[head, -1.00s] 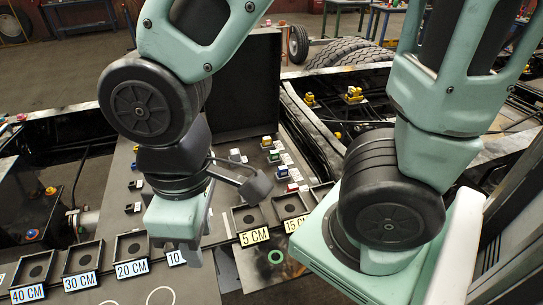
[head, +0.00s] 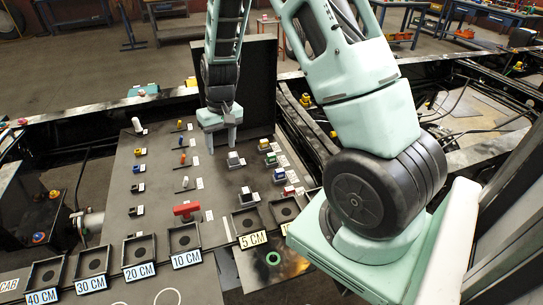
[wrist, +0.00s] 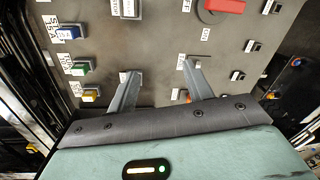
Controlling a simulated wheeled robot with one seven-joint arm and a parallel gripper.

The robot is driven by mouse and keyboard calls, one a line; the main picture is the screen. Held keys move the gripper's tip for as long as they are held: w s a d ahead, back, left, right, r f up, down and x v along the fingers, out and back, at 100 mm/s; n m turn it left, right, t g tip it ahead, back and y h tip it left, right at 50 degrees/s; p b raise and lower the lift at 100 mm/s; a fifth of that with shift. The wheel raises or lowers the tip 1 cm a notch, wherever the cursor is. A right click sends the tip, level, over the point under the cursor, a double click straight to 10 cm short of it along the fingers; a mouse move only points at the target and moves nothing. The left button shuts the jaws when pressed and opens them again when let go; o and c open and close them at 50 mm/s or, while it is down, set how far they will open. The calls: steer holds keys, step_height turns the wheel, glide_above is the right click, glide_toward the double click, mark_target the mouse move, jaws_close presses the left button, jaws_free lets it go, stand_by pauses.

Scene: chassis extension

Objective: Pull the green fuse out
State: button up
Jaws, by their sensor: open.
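The green fuse (head: 271,157) sits in a socket on the sloping grey panel, in the right-hand column between a yellow and a blue fuse. In the wrist view the green fuse (wrist: 80,69) is at the left, outside the jaws and apart from the left finger. My gripper (head: 222,150) points down over the upper middle of the panel, left of the green fuse in the head view. Its two fingers (wrist: 160,68) are spread with nothing held between them.
The blue fuse (wrist: 68,32) and yellow fuse (wrist: 91,95) are close neighbours of the green one. White-topped blocks (head: 235,158) stand between my gripper and that column. A red handle (head: 186,209) is lower on the panel. A black upright board (head: 257,90) rises behind.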

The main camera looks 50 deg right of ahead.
steer(key=d+f+m, duration=0.2)
steer(key=d+f, duration=0.1)
steer(key=d, duration=0.6)
steer(key=m+h+p, duration=0.1)
steer(key=m, duration=0.1)
glide_above(271, 154)
step_height(271, 154, down, 4)
steer(key=shift+s+f, duration=0.15)
steer(key=shift+f, duration=0.05)
step_height(271, 154, down, 9)
steer(key=b, duration=0.6)
steer(key=shift+n, duration=0.3)
steer(key=c, duration=0.7)
steer(key=o, duration=1.2)
